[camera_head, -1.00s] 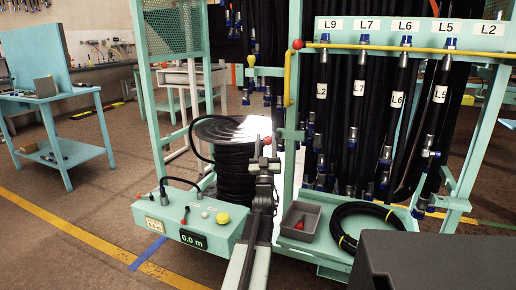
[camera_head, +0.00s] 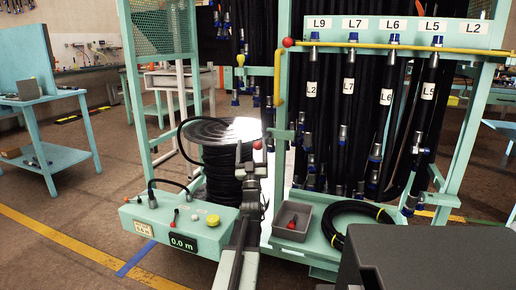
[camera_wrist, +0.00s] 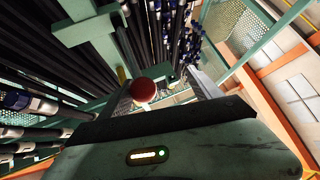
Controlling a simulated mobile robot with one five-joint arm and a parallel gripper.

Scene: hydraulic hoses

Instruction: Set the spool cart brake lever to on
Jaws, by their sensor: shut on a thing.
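A red ball knob (camera_head: 257,144), seemingly the end of the brake lever, shows beside the black cable spool (camera_head: 222,168). My gripper (camera_head: 248,155) is at this knob, in front of the spool's right side. In the wrist view the red knob (camera_wrist: 143,91) sits between my fingers (camera_wrist: 165,92), closer to the left one. My gripper is shut on the knobbed lever. The lever's shaft and its on/off marks are hidden behind my gripper, so I cannot tell its setting.
The hose rack (camera_head: 395,32), with a yellow bar (camera_head: 400,48), is at right. A grey tray (camera_head: 292,222) and coiled hose (camera_head: 350,215) lie below it.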

